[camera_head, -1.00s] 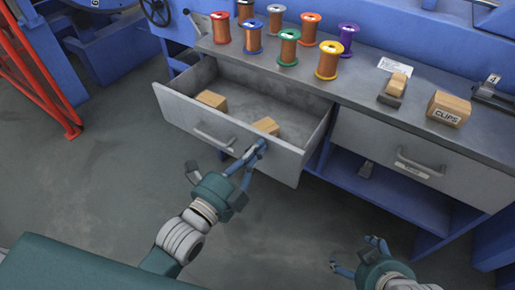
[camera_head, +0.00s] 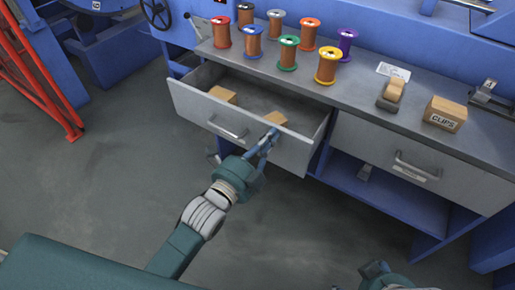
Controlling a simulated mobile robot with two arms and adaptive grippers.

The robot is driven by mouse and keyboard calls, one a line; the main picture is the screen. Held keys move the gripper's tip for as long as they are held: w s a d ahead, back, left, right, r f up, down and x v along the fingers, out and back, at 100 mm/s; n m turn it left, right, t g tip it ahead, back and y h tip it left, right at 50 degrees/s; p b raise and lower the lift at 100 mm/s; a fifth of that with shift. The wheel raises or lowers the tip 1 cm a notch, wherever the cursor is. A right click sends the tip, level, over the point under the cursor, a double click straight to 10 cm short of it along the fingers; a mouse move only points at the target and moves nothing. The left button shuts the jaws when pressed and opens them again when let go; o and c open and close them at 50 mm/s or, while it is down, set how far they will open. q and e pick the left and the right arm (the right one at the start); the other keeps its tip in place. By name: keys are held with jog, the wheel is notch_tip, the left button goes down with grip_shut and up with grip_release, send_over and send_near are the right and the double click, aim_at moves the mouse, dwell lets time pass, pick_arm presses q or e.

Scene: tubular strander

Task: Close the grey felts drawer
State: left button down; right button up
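The grey felts drawer (camera_head: 190,102) stands partly open at the left of the bench, with its front still out from the cabinet. Two tan blocks (camera_head: 223,95) lie inside it. Its bar handle (camera_head: 228,131) is left of my gripper. My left gripper (camera_head: 268,137) has its fingertips together at the right part of the drawer front, seemingly touching it. The fingers look shut with nothing between them, and no hold on the handle shows. My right gripper (camera_head: 374,269) is cut off at the bottom edge, so its fingers cannot be judged.
A closed grey drawer (camera_head: 350,147) sits to the right, above an open blue shelf. The bench top (camera_head: 365,95) carries several coloured spools, a small tan-topped tool (camera_head: 392,92) and a CLIPS box (camera_head: 445,113). A red frame (camera_head: 40,80) stands at far left. The floor in front is clear.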

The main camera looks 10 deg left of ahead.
pick_arm(q)
jog(key=x, duration=1.2)
jog(key=shift+w, duration=0.15)
